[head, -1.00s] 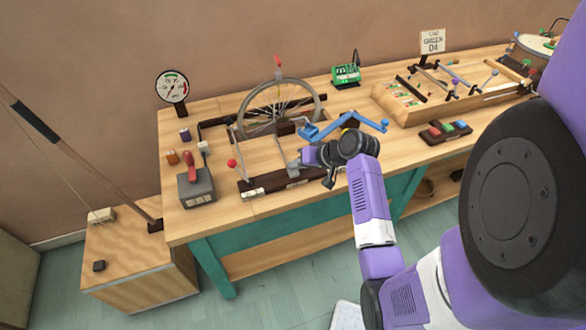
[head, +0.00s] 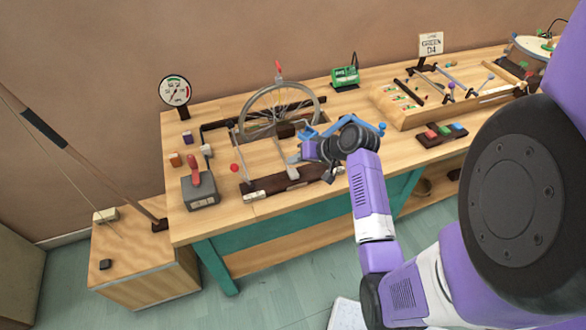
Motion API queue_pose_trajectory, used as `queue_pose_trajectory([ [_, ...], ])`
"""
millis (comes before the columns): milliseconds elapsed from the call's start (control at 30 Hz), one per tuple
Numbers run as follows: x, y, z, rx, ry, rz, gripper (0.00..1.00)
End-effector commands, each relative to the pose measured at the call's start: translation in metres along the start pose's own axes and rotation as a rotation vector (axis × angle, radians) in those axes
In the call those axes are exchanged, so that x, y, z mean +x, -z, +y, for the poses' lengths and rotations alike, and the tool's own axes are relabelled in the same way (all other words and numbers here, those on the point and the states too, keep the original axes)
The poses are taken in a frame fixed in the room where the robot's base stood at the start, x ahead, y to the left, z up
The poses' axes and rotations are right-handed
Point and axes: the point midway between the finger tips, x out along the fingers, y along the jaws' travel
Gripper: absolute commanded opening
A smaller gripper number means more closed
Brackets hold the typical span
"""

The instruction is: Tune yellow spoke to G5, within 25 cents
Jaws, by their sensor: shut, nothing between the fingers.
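A spoked wheel (head: 279,108) stands upright in a dark frame on the workbench, with a red pointer (head: 279,69) above its rim. I cannot pick out the yellow spoke; the thin spokes are too small to tell by colour. A blue crank-shaped tool (head: 370,127) shows behind my wrist, to the right of the wheel. My gripper (head: 294,158) is shut and empty, low in front of the wheel's right side; its fingertips are small and partly hidden by my wrist. I cannot tell if it touches anything. A green tuner box (head: 345,77) stands behind, its display unreadable.
A round dial gauge (head: 174,91) stands at the bench's left back. A grey box with a red lever (head: 199,187) and small blocks are at left. A sign (head: 431,44) reads "GREEN D4" above a wooden instrument (head: 440,105). A coloured button block (head: 443,135) sits in front.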

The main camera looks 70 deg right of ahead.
Motion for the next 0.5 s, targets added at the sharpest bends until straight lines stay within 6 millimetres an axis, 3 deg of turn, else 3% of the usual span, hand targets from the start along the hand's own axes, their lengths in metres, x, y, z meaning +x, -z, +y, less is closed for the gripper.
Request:
queue_pose_trajectory([
  [233, -0.018, 0.013, -0.014, -0.001, 0.0, 0.0, 0.0],
  [500, -0.019, 0.014, -0.014, 0.0, 0.0, 0.0, 0.0],
])
